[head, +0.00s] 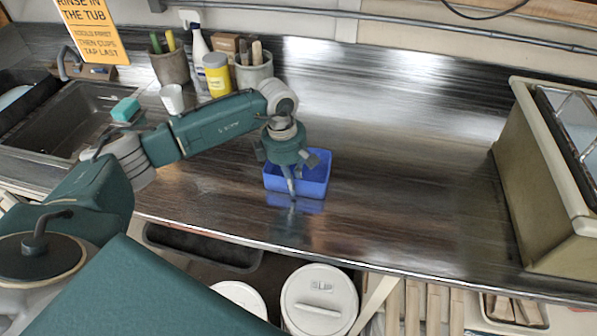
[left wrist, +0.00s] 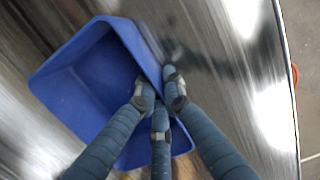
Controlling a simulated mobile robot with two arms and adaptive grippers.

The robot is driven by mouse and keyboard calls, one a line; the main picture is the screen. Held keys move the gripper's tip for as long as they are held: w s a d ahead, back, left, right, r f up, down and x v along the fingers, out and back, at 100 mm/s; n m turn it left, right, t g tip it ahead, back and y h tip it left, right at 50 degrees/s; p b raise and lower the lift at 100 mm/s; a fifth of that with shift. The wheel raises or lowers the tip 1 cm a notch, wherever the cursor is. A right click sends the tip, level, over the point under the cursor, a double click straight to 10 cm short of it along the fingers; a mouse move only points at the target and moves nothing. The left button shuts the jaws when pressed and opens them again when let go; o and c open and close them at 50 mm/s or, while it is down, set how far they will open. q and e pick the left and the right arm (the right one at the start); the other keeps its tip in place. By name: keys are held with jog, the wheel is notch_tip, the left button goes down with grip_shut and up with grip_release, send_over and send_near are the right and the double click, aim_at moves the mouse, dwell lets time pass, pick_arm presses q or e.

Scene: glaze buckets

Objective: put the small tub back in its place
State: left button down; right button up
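The small tub (head: 316,178) is a blue, open, empty rectangular box over the middle of the dark metal counter (head: 400,190). My left gripper (head: 291,190) points down at its near wall. In the left wrist view the small tub (left wrist: 85,90) fills the left half. The left gripper's fingers (left wrist: 160,95) close around one wall, with a finger inside and a finger outside. A blue reflection shows just below the tub; I cannot tell whether its base touches the counter. My right gripper is not in view.
A sink (head: 75,120) is at left. A grey pot (head: 170,65), a white cup (head: 172,98), a yellow jar (head: 217,74) and a pot of tools (head: 254,72) stand behind my arm. A large beige box (head: 545,180) is at right. Lidded buckets (head: 319,300) stand below.

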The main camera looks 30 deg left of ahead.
pick_arm(q)
jog(key=shift+r, duration=0.1)
jog(key=shift+r, duration=0.5)
notch_tip(320, 180, up, 19)
jog(key=b, duration=0.6)
jog(key=s+d+f+m, duration=0.2)
jog(key=s+f+m, duration=0.1)
jog(key=s+m, duration=0.2)
jog(key=s+d+f+m+g+y, duration=0.1)
jog(key=s+d+f+m, duration=0.2)
jog(key=s+m, duration=0.3)
jog(key=s+d+f+m, duration=0.3)
jog(key=s+f+m, duration=0.1)
jog(key=m, duration=0.6)
jog(key=shift+s+d+f+g, duration=0.25)
jog(key=shift+s+g, duration=0.15)
jog(key=shift+s, duration=0.3)
jog(key=shift+p, duration=0.3)
